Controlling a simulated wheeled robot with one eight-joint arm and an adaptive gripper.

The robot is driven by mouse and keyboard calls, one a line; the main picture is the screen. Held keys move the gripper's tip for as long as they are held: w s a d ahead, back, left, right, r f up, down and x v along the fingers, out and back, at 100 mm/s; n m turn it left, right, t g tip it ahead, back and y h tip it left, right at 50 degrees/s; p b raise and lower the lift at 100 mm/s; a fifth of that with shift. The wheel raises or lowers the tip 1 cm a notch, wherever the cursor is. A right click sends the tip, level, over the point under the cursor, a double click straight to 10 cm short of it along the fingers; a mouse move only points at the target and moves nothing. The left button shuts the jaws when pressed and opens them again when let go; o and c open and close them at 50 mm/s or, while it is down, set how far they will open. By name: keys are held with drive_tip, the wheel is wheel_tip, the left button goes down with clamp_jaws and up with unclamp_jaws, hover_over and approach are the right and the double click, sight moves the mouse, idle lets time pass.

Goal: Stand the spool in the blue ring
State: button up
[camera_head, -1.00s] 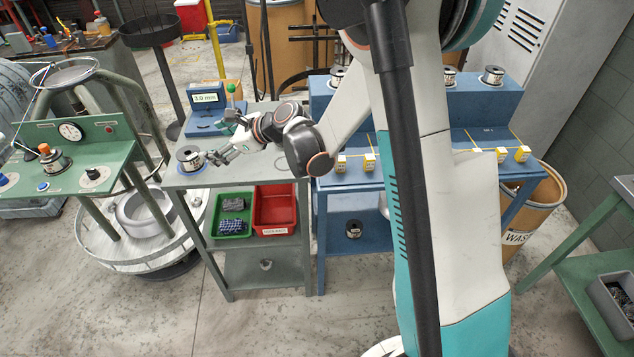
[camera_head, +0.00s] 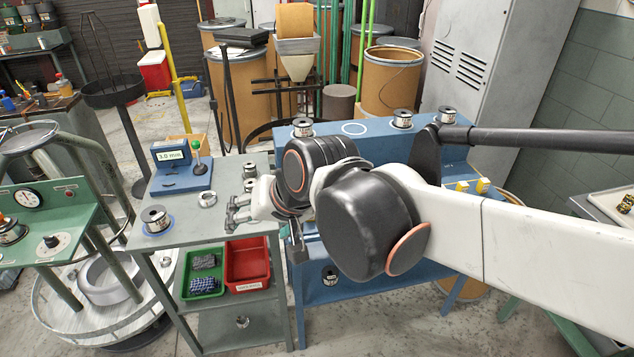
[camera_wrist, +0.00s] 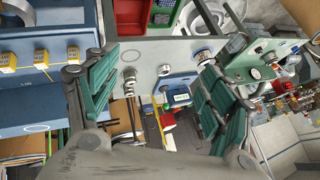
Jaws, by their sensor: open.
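The spool (camera_head: 155,218) stands upright on the left part of the grey table, with a dark top and silvery winding. The blue ring (camera_head: 144,229) shows around its base. In the wrist view the spool (camera_wrist: 203,56) appears near the right finger, with a blue edge beside it. My gripper (camera_head: 240,210) is over the right part of the grey table, clear of the spool. In the wrist view my gripper (camera_wrist: 160,58) has its green fingers spread wide with nothing held between them.
Green (camera_head: 204,286) and red (camera_head: 247,286) bins sit below. The blue bench (camera_head: 340,146) stands at right, carrying other spools.

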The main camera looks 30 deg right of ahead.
drive_tip(key=s+d+f+n+h, duration=0.1)
drive_tip(key=s+d+n+h, duration=0.1)
drive_tip(key=s, duration=0.5)
drive_tip(key=d+n, duration=0.1)
drive_tip(key=n, duration=0.1)
drive_tip(key=shift+d+n, duration=0.3)
drive_tip(key=shift+n, duration=0.1)
drive_tip(key=shift+f, duration=0.1)
idle(0.3)
